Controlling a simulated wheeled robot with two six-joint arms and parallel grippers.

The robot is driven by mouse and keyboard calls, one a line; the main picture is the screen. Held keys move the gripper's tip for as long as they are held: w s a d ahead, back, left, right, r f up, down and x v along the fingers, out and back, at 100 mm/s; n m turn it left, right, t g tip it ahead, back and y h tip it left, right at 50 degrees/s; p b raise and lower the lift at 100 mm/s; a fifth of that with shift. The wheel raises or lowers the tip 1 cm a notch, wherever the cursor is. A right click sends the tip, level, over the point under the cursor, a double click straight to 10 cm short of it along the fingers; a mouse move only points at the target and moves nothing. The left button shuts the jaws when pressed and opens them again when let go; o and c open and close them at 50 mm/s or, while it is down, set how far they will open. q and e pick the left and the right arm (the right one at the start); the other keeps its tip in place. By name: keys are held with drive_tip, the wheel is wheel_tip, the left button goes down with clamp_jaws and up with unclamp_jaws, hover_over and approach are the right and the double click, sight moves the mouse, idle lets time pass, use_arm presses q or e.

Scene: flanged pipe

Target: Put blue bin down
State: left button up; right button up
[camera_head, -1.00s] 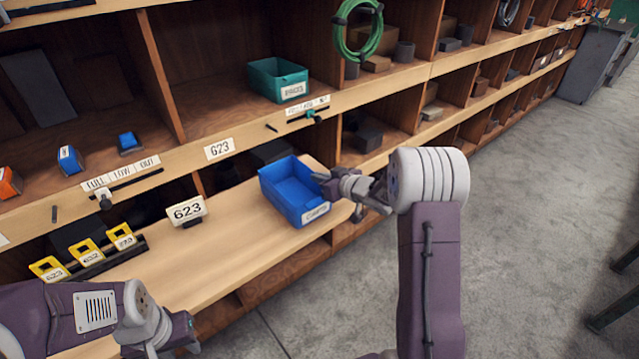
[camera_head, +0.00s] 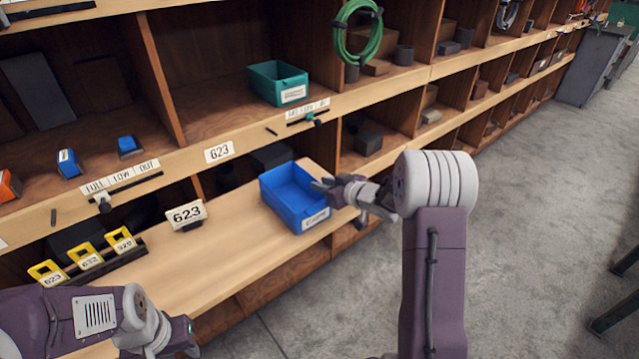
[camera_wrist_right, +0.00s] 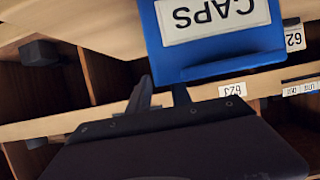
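The blue bin (camera_head: 297,203) is upright at the right end of the light wooden ledge (camera_head: 215,255), by its front edge. I cannot tell whether its base touches the wood. My right gripper (camera_head: 328,190) is at the bin's right wall, its fingers closed about that wall. In the right wrist view the bin's front (camera_wrist_right: 215,55), with a white CAPS label, fills the upper part, and my gripper's fingers (camera_wrist_right: 160,95) meet its edge. My left gripper (camera_head: 172,343) is low at the left, its fingers mostly cut off by the frame, away from the bin.
A 623 tag (camera_head: 187,214) stands on the ledge left of the bin. Yellow numbered tags (camera_head: 87,256) sit in a dark rack further left. A teal bin (camera_head: 279,83) is on the shelf above. Bare ledge lies between the tags and the blue bin.

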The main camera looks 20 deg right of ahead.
drive_tip(key=p+v, duration=0.1)
drive_tip(key=v, duration=0.9)
drive_tip(key=shift+s+r, duration=0.1)
drive_tip(key=s+a+f+m+g+h, duration=0.1)
drive_tip(key=s+a+f+g, duration=0.2)
drive_tip(key=s, duration=0.4)
drive_tip(key=s+a+f+m+g+h, duration=0.1)
drive_tip(key=s+a+f+g+h, duration=0.1)
drive_tip(key=s+f+g, duration=0.2)
drive_tip(key=s+a+f+m+g+h, duration=0.1)
drive_tip(key=s+a+f+m+g, duration=0.1)
drive_tip(key=s, duration=0.9)
drive_tip(key=a+f+g, duration=0.1)
drive_tip(key=g, duration=0.1)
drive_tip(key=shift+a+f+g, duration=0.3)
drive_tip(key=shift+a, duration=0.05)
drive_tip(key=shift+p, duration=0.3)
